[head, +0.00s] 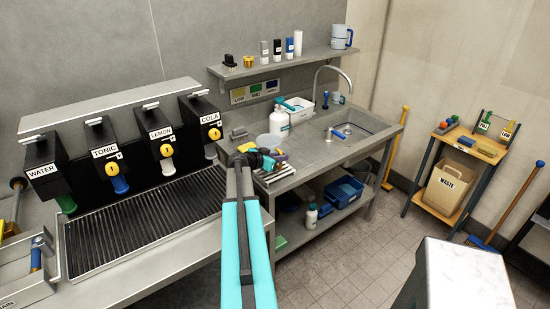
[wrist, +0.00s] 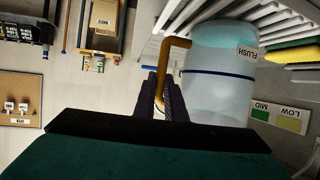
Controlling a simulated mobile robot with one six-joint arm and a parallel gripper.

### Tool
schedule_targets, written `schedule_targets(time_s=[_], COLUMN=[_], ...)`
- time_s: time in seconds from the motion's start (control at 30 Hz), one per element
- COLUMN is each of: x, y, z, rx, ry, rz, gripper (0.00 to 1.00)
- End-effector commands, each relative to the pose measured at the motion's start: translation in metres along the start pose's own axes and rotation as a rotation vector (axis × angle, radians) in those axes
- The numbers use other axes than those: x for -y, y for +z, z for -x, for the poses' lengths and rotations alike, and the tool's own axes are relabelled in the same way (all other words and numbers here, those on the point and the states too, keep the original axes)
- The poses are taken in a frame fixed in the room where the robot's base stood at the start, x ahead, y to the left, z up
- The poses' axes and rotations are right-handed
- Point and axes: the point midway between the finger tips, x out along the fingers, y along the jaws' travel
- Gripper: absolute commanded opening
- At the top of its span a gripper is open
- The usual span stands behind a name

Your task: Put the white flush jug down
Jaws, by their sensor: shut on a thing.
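The white flush jug (wrist: 215,85) fills the upper right of the wrist view. It has a pale translucent body, a blue line around it, a FLUSH label and an orange-brown handle. My gripper (wrist: 168,85) is shut on the handle. In the head view my gripper (head: 262,160) is over the left part of the sink counter (head: 312,153), and a pale round shape beside it looks like the jug (head: 268,141), partly hidden by my wrist. I cannot tell whether the jug's base touches a surface.
The dispenser (head: 125,150) with its grated tray stands to the left. A spray bottle (head: 279,122) and white tub (head: 294,109) stand behind my gripper. The sink basin (head: 352,130) is to the right. A wall shelf (head: 285,62) holds bottles and another jug (head: 341,36).

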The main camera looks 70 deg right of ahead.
Motion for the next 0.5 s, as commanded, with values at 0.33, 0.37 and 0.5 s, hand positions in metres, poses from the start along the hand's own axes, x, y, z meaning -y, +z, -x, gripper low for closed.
schedule_targets(time_s=[0.33, 0.37, 0.5], x=[0.000, 0.000, 0.000], y=[-0.007, -0.009, -0.017], z=[0.003, 0.004, 0.007], rx=[-0.002, -0.002, -0.002], ry=[0.000, 0.000, -0.001], rz=[-0.002, -0.002, -0.003], gripper=[0.00, 0.00, 0.00])
